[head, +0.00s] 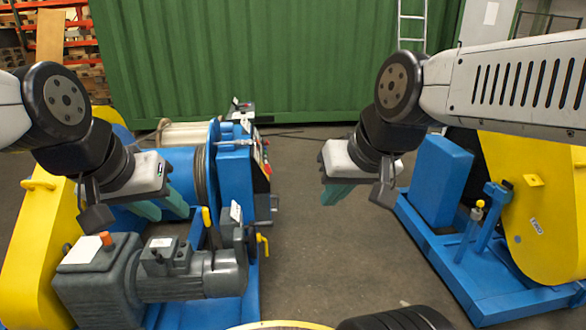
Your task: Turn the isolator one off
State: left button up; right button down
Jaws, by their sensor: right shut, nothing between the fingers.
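No part in the head view is clearly marked as isolator one, so I cannot tell which it is. A control panel with small red parts (267,168) stands on the blue winch machine at left. Yellow handles (262,244) stick out lower on that machine. My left gripper (160,212), with teal fingers spread apart, is open and empty above the grey motor (190,275). My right gripper (330,195) is shut and empty, in the air over the floor between the machines, touching nothing.
A yellow guard (35,255) is at far left. At right is a blue frame (450,270) with a yellow housing (535,215) and a small yellow-topped lever (479,206). A green container (270,60) closes the back. The grey floor (320,260) between the machines is clear.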

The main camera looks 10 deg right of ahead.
aim_at(267, 170)
jog(key=l, duration=0.25)
jog(key=i+l, duration=0.15)
jog(key=l, duration=0.2)
jog(key=i+l, duration=0.1)
jog(key=l, duration=0.3)
jog(key=i+l, duration=0.15)
jog(key=l, duration=0.2)
jog(key=i+l+u, duration=0.1)
jog(key=i+l, duration=0.3)
jog(key=i+l+u, duration=0.1)
jog(key=i+l, duration=0.35)
jog(key=l, duration=0.15)
jog(key=i+j, duration=0.2)
jog(key=i, duration=0.3)
jog(key=i+j+u, duration=0.1)
jog(key=i, duration=0.45)
jog(key=j, duration=0.1)
